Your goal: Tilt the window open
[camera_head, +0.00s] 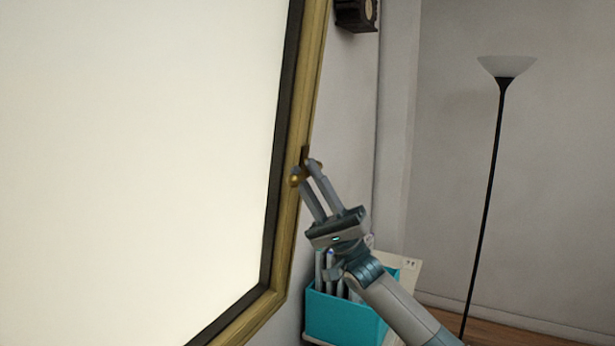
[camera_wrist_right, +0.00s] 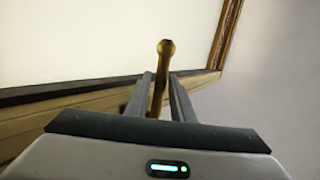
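The window is a large bright pane (camera_head: 140,150) with a dark inner edge and a wooden frame (camera_head: 283,222), filling the left of the head view. A brass handle (camera_head: 295,181) sits on the frame's right side, partly hidden by my fingers. My right gripper (camera_head: 307,168) is at the handle, its two fingers apart. In the right wrist view the handle (camera_wrist_right: 164,62) stands between the two fingertips (camera_wrist_right: 160,78), its round knob beyond them. A narrow gap shows beside the handle, so the fingers look open around it. My left gripper is not in view.
A teal box (camera_head: 340,318) holding upright items stands below my right wrist, close to the wall. A black floor lamp (camera_head: 490,185) with a white shade stands at the right. A dark wall-mounted object (camera_head: 356,14) hangs above. Free room lies between box and lamp.

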